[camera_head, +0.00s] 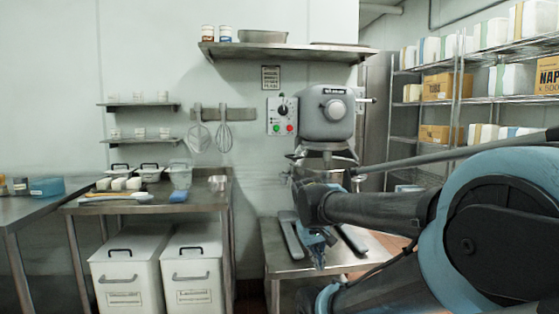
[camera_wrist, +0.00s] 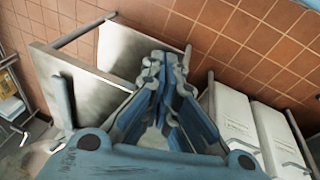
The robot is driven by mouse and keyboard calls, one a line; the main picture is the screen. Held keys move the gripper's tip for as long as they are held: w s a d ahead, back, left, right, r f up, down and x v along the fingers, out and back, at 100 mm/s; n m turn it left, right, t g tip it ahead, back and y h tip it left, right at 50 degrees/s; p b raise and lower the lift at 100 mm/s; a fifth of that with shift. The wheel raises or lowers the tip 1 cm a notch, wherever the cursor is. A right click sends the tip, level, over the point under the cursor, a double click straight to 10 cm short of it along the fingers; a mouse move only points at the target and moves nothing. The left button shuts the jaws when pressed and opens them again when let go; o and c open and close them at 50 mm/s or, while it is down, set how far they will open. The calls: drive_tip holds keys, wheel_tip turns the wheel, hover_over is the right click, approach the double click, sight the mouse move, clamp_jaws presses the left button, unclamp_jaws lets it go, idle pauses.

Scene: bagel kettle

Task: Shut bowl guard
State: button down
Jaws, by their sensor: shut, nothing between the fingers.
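The grey stand mixer (camera_head: 325,115) stands behind my arm in the head view, above a low steel table. Its steel bowl (camera_head: 334,168) shows partly beneath the head, with my arm covering much of the lower part. Thin grey bars of what looks like the bowl guard (camera_head: 325,149) show under the mixer head; whether it is open or shut is unclear. My gripper (camera_head: 319,262) points down in front of the mixer's forked foot, below bowl height and apart from the guard. In the wrist view my gripper (camera_wrist: 165,88) is shut and empty over the floor.
The low steel table (camera_head: 280,262) bears the mixer foot (camera_head: 290,235). White lidded bins (camera_head: 128,275) stand under a prep table (camera_head: 150,205) to the left. A wall control box (camera_head: 282,115) is left of the mixer. Wire shelves with boxes (camera_head: 437,86) stand right.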

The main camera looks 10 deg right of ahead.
drive_tip(key=w+r+n+t+h, duration=0.1)
drive_tip(key=w+r+h, duration=0.1)
drive_tip(key=w+r, duration=0.45)
drive_tip(key=w+d+r+n+t+h, duration=0.1)
drive_tip(key=w+r+n+h, duration=0.2)
drive_tip(key=w, duration=0.7)
drive_tip(key=w+r+t+h, duration=0.1)
drive_tip(key=w+r+h, duration=0.1)
drive_tip(key=w+r, duration=0.55)
drive_tip(key=w+a+r+n+t+h, duration=0.2)
drive_tip(key=w+a+r+t, duration=0.15)
drive_tip(key=w+a, duration=0.6)
drive_tip(key=w+a+r+n+t+h, duration=0.2)
drive_tip(key=w+a+r+h, duration=0.3)
drive_tip(key=w, duration=0.8)
drive_tip(key=shift+w+d+f+y, duration=0.2)
drive_tip(key=shift+w+d+y, duration=0.25)
drive_tip(key=shift+d, duration=0.95)
drive_tip(key=shift+w+d+f+y, duration=0.2)
drive_tip(key=shift+w+d+y, duration=0.25)
drive_tip(key=shift+d, duration=1)
drive_tip(key=shift+w+d+f+y, duration=0.25)
drive_tip(key=shift+w+d, duration=0.3)
drive_tip(key=shift+d, duration=0.85)
drive_tip(key=shift+r, duration=0.1)
drive_tip(key=shift+a, duration=0.1)
